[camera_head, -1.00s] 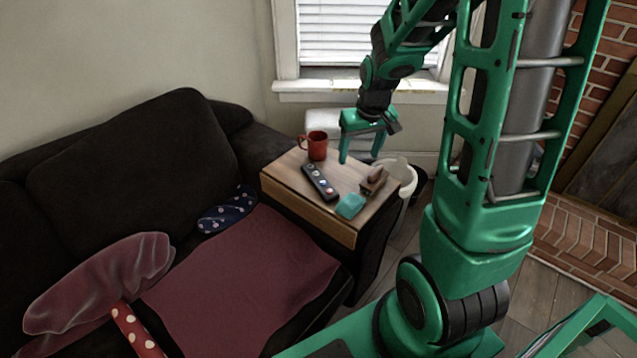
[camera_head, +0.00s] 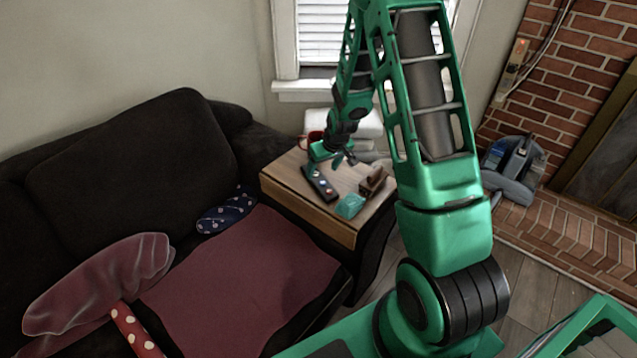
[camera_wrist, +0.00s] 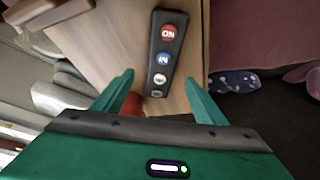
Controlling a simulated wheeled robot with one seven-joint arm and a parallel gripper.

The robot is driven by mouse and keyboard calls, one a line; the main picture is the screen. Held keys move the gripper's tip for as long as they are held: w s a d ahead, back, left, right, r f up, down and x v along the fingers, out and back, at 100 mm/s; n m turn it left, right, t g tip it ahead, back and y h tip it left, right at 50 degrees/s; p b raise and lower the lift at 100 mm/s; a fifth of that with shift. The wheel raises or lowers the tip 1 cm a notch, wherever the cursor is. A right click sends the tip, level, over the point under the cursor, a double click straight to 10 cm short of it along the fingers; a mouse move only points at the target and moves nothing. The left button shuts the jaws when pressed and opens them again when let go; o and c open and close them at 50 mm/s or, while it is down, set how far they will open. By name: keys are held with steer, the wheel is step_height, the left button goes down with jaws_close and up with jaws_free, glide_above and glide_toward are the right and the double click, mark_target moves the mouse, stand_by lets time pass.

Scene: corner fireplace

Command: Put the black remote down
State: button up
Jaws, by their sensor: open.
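The black remote (camera_head: 319,184) lies flat on the wooden side table (camera_head: 299,202) beside the sofa. My gripper (camera_head: 330,161) is over the table, near the far end of the remote. In the wrist view my gripper (camera_wrist: 158,85) is open, its two green fingers on either side of the remote's lower end in the picture. Nothing is held. I cannot tell whether the fingers touch the remote or the table.
A red mug (camera_head: 314,137), partly hidden by my gripper, stands at the table's back. A teal block (camera_head: 350,206) and a brown wooden object (camera_head: 373,181) lie right of the remote. The dark sofa (camera_head: 120,150) borders the table on the left.

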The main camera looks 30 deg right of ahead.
mark_target(318, 178)
steer(key=shift+x, duration=2.95)
steer(key=shift+a, duration=0.1)
steer(key=shift+c, duration=0.3)
steer(key=c, duration=1.3)
steer(key=shift+r, duration=0.1)
